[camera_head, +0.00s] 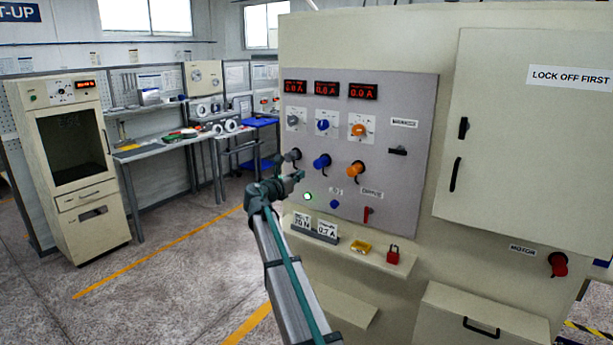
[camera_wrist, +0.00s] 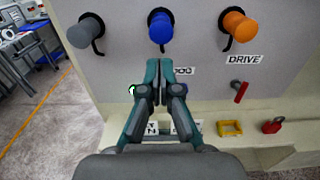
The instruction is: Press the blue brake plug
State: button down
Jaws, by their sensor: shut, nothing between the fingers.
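The blue plug (camera_head: 321,161) sits in the middle of a row of three plugs on the grey control panel (camera_head: 410,115), with a dark cable hanging from it. It also shows in the wrist view (camera_wrist: 160,28), at the top centre. My gripper (camera_head: 299,176) is shut and empty in front of the panel. In the wrist view its fingertips (camera_wrist: 158,64) point toward the panel just below the blue plug in the picture, with a gap between them in the image. I cannot tell how far the tips are from the panel.
A grey plug (camera_wrist: 86,31) and an orange plug (camera_wrist: 238,26) flank the blue one. Below are a lit green button (camera_head: 308,196), a small blue button (camera_head: 335,204) and a red lever (camera_head: 368,214). A ledge holds a yellow item (camera_head: 361,247) and a red padlock (camera_head: 393,255).

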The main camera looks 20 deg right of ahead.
jog(key=shift+b+v, duration=0.45)
jog(key=shift+v, duration=1.8)
jog(key=shift+r, duration=0.1)
